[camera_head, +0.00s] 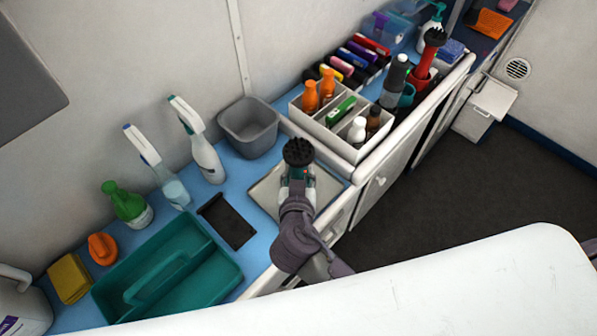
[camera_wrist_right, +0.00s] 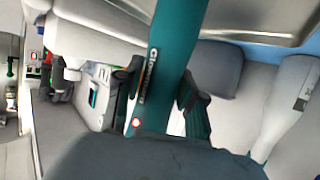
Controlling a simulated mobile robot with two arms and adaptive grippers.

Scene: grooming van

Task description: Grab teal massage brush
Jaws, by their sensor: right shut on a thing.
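The teal massage brush has a black bristled head (camera_head: 298,152) that shows above my right gripper (camera_head: 298,177) in the head view. In the right wrist view its teal handle (camera_wrist_right: 172,55), with white lettering, runs between my right gripper's fingers (camera_wrist_right: 162,98). The right gripper is shut on this handle. In the head view the brush is over or at the shallow metal tray (camera_head: 265,192) on the blue counter; I cannot tell whether it touches the tray. Much of the handle is hidden by the gripper there. My left gripper is in neither view.
A white divided caddy (camera_head: 342,143) with bottles stands right of the brush. A grey bin (camera_head: 249,127) is behind it. Spray bottles (camera_head: 200,143), a black pad (camera_head: 228,221) and a teal tote (camera_head: 215,277) are to the left. A white surface (camera_head: 440,285) fills the front.

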